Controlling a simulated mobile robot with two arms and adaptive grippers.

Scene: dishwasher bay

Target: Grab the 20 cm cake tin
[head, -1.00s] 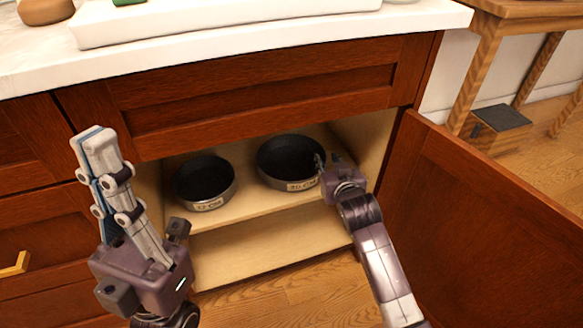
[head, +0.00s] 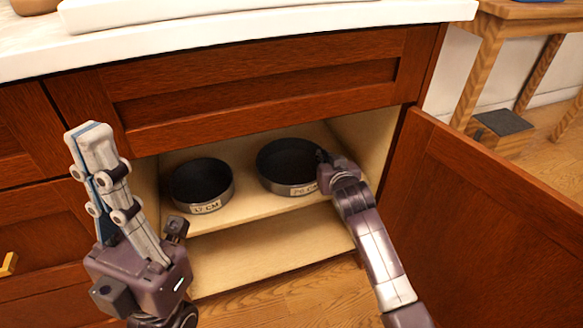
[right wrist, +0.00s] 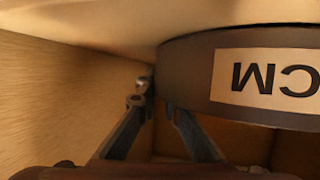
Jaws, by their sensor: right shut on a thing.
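The 20 cm cake tin (head: 280,183) is a round dark tin with a pale label reading "20 CM". It stands upright on the cabinet's upper shelf, right of the other tin. My right gripper (head: 322,157) is shut on its right side at the rim; my wrist partly covers that side. In the right wrist view the tin's wall (right wrist: 187,75) and upside-down label are close, with the right gripper's fingers (right wrist: 158,112) at its left edge. My left gripper (head: 90,132) is raised at the left, fingers together and empty, away from both tins.
A second dark round tin (head: 190,201) with a label stands to the left on the same shelf (head: 245,205). The open cabinet door (head: 480,215) is to the right. A drawer front (head: 260,90) and white counter (head: 250,38) are above. A wooden stand (head: 478,75) is behind the door.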

